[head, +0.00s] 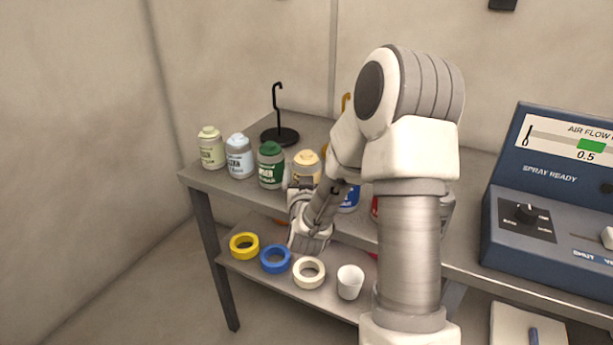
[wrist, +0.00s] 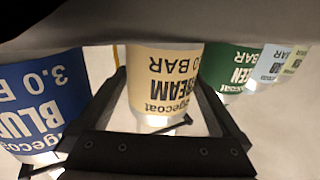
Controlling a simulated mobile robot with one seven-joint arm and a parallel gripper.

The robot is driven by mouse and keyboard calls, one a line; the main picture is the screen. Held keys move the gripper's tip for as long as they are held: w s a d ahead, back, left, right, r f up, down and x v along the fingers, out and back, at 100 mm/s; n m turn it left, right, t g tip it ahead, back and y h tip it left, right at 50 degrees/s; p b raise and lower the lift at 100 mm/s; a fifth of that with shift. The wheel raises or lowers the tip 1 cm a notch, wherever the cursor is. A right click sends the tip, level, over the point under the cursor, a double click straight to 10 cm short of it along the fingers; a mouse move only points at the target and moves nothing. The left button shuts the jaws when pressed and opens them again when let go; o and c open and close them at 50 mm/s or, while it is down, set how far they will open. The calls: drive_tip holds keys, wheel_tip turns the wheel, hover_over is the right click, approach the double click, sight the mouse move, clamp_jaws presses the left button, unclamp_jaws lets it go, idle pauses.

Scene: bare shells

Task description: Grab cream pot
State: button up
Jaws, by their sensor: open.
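The cream pot (head: 306,164) stands on the upper shelf, between the green pot and the blue pot. Its lower part is hidden behind my arm in the head view. In the wrist view the picture is upside down and the cream pot (wrist: 165,72) sits between my two dark fingers. My gripper (wrist: 163,90) is open, one finger on each side of the pot, with no clear sign of contact. In the head view the fingertips are hard to make out near the pot's front.
The green pot (head: 270,166) and the blue pot (head: 349,199) stand close on either side. Pale blue (head: 239,157) and pale green (head: 211,149) pots are further left. A black hook stand (head: 280,135) is behind. Tape rings (head: 275,259) and a white cup (head: 350,282) lie below.

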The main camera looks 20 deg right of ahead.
drive_tip(key=c, duration=1.5)
